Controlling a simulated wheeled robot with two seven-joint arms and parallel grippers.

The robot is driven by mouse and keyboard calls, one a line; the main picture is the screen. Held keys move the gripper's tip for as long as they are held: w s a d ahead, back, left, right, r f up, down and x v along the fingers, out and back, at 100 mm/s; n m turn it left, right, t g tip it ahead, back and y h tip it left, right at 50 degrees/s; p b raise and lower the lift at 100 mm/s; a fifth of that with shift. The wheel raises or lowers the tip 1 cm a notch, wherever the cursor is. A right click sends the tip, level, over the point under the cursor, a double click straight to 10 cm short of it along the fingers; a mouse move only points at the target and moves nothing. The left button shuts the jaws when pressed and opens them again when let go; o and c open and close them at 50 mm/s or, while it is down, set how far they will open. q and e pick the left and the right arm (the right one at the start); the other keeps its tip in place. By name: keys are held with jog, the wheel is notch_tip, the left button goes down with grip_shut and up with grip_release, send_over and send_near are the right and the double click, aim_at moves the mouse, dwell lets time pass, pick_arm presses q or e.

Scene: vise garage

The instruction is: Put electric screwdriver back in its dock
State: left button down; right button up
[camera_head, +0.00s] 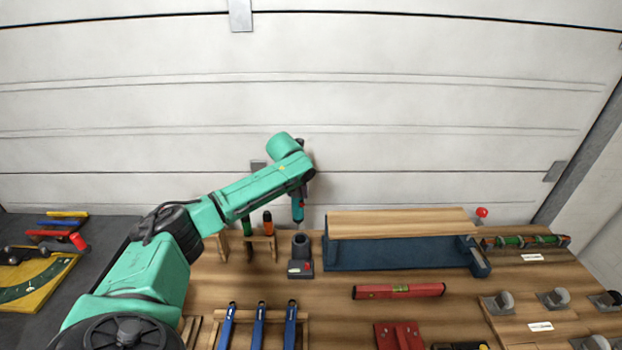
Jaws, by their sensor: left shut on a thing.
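My left gripper (302,188) is at the end of the green arm, above the back of the workbench. The arm hides much of the tool and the fingers. The dock (301,246) looks to be the dark, round, upright holder with a grey base on the bench. The screwdriver is above it in the picture, with a gap between them. My right gripper is not in view.
A wooden rack with an orange-handled tool (267,224) stands just left of the dock. A blue vise (400,254) with a wooden top is close on its right. A red level (398,291) and blue-handled tools (259,325) lie in front. A garage door is behind.

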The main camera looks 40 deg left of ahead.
pick_arm(q)
jog(key=shift+d+f, duration=0.1)
jog(key=shift+f, duration=0.15)
jog(key=shift+w+d+f, duration=0.1)
jog(key=shift+w+f, duration=0.1)
jog(key=shift+f, duration=0.4)
jog(key=shift+w+d+f, duration=0.1)
jog(key=shift+w+f, duration=0.05)
jog(key=shift+f, duration=0.45)
jog(key=shift+s+a+f, duration=0.1)
jog(key=shift+s+a, duration=0.05)
jog(key=shift+s, duration=0.25)
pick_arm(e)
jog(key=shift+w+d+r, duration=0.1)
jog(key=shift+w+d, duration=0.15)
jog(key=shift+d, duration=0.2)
